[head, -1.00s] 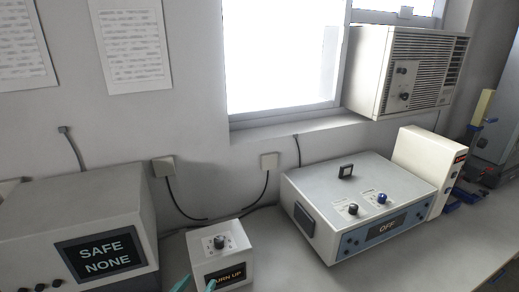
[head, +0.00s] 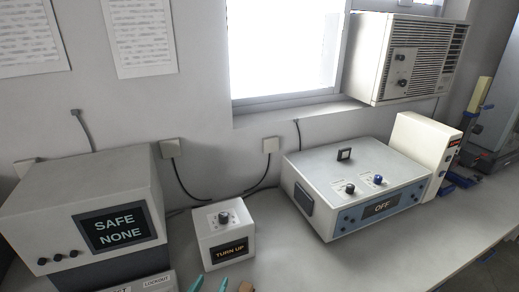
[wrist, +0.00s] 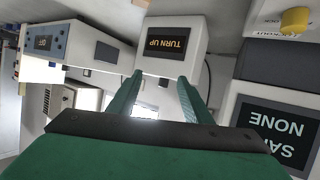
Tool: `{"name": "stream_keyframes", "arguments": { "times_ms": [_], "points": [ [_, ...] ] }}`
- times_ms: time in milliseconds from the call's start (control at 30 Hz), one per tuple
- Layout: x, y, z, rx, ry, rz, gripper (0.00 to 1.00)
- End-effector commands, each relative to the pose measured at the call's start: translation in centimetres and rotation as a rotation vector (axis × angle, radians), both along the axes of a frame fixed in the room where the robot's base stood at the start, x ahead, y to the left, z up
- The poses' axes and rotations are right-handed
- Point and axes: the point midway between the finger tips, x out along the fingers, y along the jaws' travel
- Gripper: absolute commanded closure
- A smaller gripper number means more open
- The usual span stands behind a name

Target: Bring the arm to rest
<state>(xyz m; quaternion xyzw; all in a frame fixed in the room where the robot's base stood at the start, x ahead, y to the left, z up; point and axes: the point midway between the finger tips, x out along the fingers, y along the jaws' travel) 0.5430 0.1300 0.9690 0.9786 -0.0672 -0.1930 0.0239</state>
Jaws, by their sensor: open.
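My gripper (head: 209,286) shows only as teal fingertips at the bottom edge of the head view, in front of the small white box (head: 223,232) with the dial and the "TURN UP" display. In the wrist view my gripper (wrist: 160,76) has its two green fingers apart with nothing between them. There the small white box (wrist: 172,40) appears upside down just beyond the fingertips. I cannot tell whether they touch it. The rest of my arm is out of the head view.
A grey unit (head: 85,205) reading "SAFE NONE" stands left. A larger white device (head: 355,180) reading "OFF" stands right, with a tall white box (head: 424,150) behind it. Cables run along the wall. The bench (head: 340,265) is clear in front of the large device.

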Motion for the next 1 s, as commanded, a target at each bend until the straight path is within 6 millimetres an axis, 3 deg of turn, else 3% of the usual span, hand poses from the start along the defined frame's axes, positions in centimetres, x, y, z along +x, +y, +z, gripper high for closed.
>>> {"name": "stream_keyframes", "arguments": {
  "times_ms": [267, 600, 800, 1000],
  "points": [
    [-2.8, -2.0, -5.7, -0.049, 0.014, 0.105, 0.55],
    [-9.4, -5.0, -11.5, -0.048, 0.004, 0.217, 0.55],
    [-14.2, -6.8, -13.3, -0.024, -0.015, 0.246, 0.55],
    [-19.4, -8.5, -13.8, 0.009, -0.046, 0.245, 0.55]
  ]
}}
